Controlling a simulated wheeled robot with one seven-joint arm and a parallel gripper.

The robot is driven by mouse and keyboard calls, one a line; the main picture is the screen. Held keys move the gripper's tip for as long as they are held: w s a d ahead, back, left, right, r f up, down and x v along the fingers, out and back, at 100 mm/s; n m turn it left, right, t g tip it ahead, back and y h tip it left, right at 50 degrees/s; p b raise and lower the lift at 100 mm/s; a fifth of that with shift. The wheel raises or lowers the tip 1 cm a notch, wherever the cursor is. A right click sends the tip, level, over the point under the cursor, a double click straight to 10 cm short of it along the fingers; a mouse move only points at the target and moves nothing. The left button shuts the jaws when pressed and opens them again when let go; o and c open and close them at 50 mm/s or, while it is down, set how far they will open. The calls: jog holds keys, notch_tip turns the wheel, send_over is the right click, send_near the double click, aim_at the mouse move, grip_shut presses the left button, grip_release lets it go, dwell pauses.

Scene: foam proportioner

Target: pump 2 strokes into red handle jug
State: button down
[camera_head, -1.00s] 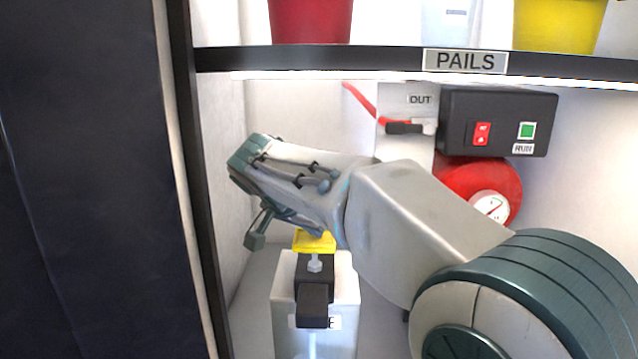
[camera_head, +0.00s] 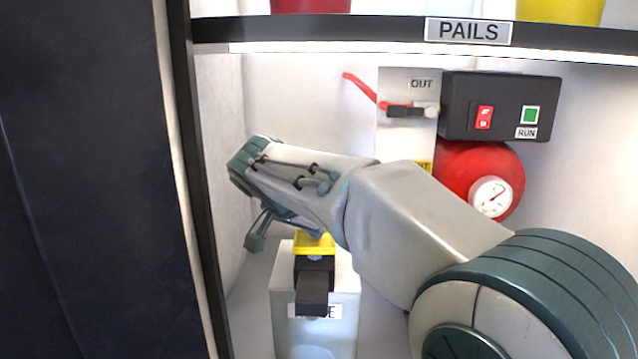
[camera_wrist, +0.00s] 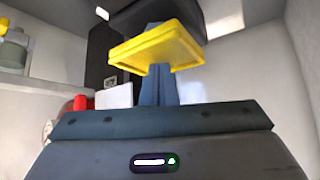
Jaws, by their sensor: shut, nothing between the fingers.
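The yellow pump head (camera_head: 314,244) sits low on a black block with a spout (camera_head: 312,290), on top of a white container (camera_head: 284,300). My gripper (camera_wrist: 155,26) is shut and empty. In the head view my wrist is directly above the pump and hides most of the fingers. A translucent rounded thing (camera_head: 312,352) shows at the bottom edge below the spout. No red handle is visible, so I cannot tell if it is the jug.
A shelf edge marked PAILS (camera_head: 468,31) runs above my arm. Behind are a black switch box (camera_head: 500,107), a red tank with a gauge (camera_head: 480,178), and a lever by OUT (camera_head: 408,111). A dark panel (camera_head: 80,180) borders the left side.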

jog(key=shift+r+p, duration=2.2)
jog(key=shift+r, duration=0.75)
jog(key=shift+f, duration=0.15)
jog(key=shift+f+b, duration=2.7)
jog(key=shift+f, duration=0.2)
jog(key=shift+r, duration=0.1)
jog(key=shift+r+p, duration=2.25)
jog(key=shift+r, duration=0.65)
